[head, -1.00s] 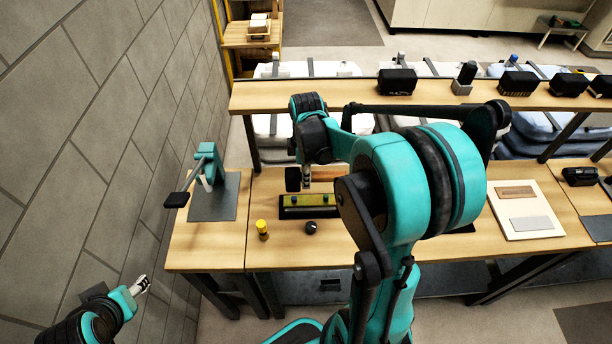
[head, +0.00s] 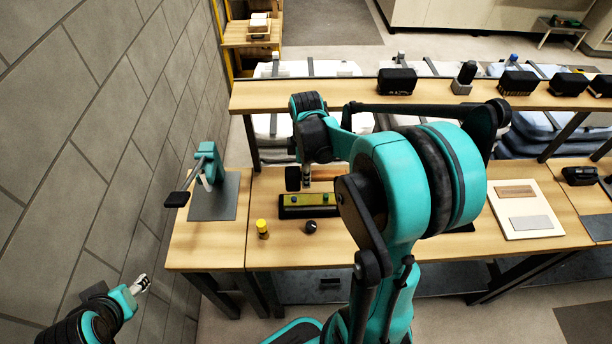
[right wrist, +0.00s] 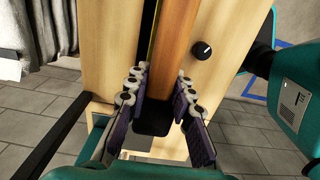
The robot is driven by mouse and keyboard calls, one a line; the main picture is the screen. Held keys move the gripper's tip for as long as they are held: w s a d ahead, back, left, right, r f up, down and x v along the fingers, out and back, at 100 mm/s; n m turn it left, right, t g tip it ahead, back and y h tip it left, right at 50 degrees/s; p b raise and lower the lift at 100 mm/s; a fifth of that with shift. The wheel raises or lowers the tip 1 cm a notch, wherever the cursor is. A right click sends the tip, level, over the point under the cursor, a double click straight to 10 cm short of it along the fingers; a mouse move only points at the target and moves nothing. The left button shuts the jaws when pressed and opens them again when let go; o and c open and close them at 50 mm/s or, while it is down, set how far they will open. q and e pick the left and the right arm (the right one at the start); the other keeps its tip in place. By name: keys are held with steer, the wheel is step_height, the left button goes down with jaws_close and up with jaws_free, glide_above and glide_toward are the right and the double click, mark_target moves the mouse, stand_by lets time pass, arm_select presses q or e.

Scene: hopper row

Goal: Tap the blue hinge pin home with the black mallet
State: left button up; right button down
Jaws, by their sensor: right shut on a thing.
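The black mallet shows its black head (head: 292,178) and part of its wooden handle (head: 325,173) above the fixture. My right gripper (head: 307,178) is shut on the handle; in the right wrist view its fingers lie on both sides of the wooden handle (right wrist: 174,45), with a black end (right wrist: 152,116) between them. The blue hinge pin (head: 293,198) stands in the olive strip of a black fixture (head: 308,212), just below the mallet head in the picture. Whether they touch cannot be told. My left gripper (head: 140,284) hangs at lower left, away from the bench.
A yellow cylinder (head: 262,227) and a black knob (head: 310,226) stand in front of the fixture. A teal device on a grey plate (head: 222,205) is at left. A white board (head: 525,226) lies at right. A raised shelf (head: 440,93) with black items runs behind.

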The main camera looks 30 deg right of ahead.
step_height(320, 180, down, 8)
steer(key=b, duration=0.6)
steer(key=shift+r+p, duration=0.45)
steer(key=shift+r, duration=0.25)
step_height(320, 180, up, 11)
steer(key=p, duration=0.8)
steer(key=shift+f, duration=0.15)
steer(key=shift+f, duration=0.1)
steer(key=shift+s, duration=0.1)
